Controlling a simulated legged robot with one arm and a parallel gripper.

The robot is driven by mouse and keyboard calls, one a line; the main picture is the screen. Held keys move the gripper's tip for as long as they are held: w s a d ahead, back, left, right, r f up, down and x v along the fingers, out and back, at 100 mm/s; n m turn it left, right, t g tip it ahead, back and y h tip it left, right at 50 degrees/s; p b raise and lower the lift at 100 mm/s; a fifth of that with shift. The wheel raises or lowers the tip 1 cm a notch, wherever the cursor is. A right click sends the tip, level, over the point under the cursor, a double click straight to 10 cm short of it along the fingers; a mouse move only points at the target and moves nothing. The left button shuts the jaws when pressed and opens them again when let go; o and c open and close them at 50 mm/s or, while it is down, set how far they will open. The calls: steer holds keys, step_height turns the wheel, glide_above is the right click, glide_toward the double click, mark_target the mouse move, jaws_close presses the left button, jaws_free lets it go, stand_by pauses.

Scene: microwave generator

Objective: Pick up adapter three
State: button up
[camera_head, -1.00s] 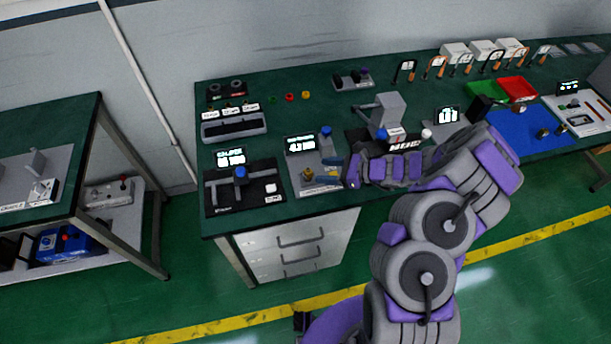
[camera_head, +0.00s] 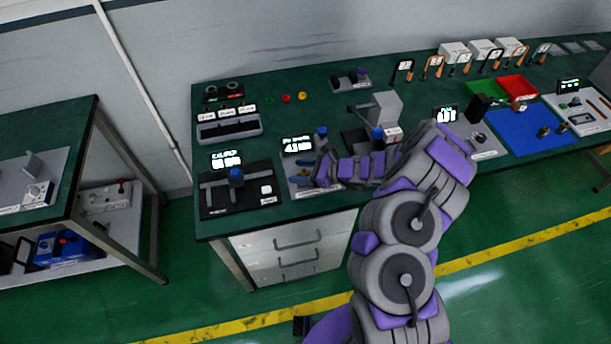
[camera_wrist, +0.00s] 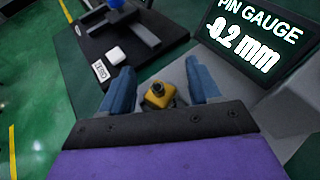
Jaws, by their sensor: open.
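A small yellow-brass fitting with a dark opening on top (camera_wrist: 159,94) stands on the pin gauge plate in the wrist view. It appears to be the adapter, but I see no number on it. My gripper (camera_wrist: 160,70) is open, with one blue finger on each side of the fitting. Contact cannot be told. The pin gauge display (camera_wrist: 256,37) reads about -0.2 mm in the wrist view.
A black fixture with a blue knob (camera_head: 236,174) stands just left of the gripper. A grey device with a lever (camera_head: 385,108) is behind the arm. Two brass pieces (camera_head: 543,131) lie on the blue mat (camera_head: 520,140) at right. A drawer unit (camera_head: 290,250) is below the bench.

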steer(key=shift+a, duration=0.6)
steer(key=c, duration=0.6)
steer(key=shift+d, duration=0.1)
steer(key=c, duration=0.3)
steer(key=shift+d, duration=0.3)
steer(key=shift+c, duration=1.1)
